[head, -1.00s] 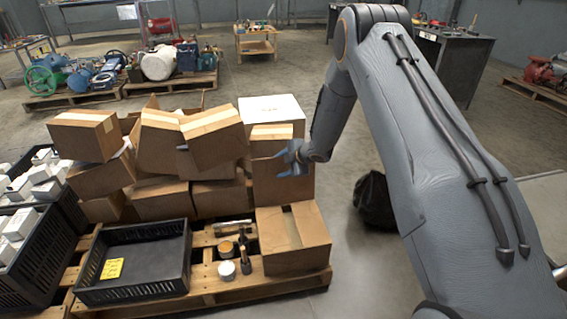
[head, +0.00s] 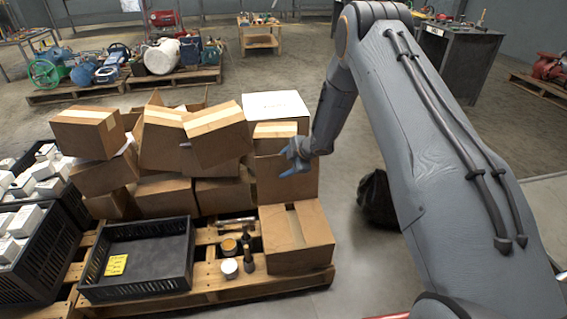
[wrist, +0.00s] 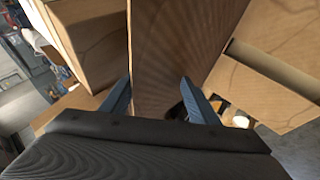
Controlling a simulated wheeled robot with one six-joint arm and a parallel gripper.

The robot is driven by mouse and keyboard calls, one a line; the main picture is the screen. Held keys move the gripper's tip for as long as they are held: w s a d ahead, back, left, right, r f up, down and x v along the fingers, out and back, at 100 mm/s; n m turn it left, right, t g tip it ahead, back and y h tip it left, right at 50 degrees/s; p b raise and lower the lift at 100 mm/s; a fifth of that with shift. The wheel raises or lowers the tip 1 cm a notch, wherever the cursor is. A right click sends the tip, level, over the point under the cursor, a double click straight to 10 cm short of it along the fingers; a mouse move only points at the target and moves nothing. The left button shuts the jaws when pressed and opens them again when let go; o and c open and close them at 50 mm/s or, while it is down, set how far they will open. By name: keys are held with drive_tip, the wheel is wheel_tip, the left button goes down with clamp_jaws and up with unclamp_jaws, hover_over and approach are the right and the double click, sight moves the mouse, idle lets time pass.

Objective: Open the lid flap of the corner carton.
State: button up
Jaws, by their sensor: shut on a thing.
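The corner carton (head: 303,252) is a brown box at the pallet's front right corner, with a lighter strip across its top. My gripper (head: 291,160), with blue fingers, is behind and above it, against the right-hand stack of cartons. In the wrist view my gripper (wrist: 157,100) has one finger on each side of a brown cardboard panel (wrist: 165,55). The fingers are shut on this panel. I cannot tell for sure which carton the panel belongs to. The fingertips are partly hidden by cardboard and the gripper body.
More brown cartons (head: 215,135) are stacked behind and to the left. A black tray (head: 140,283) and jars (head: 229,268) share the wooden pallet (head: 210,293). A black bag (head: 376,198) lies on the floor at the right. Open floor surrounds it.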

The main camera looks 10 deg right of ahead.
drive_tip(key=shift+s+f, duration=0.3)
drive_tip(key=v, duration=0.2)
drive_tip(key=p+v, duration=0.1)
drive_tip(key=v, duration=0.4)
drive_tip(key=shift+w+d+r, duration=0.2)
drive_tip(key=shift+w+r, duration=0.05)
drive_tip(key=shift+w, duration=0.1)
drive_tip(key=c, duration=0.4)
drive_tip(key=shift+s+r+p, duration=0.3)
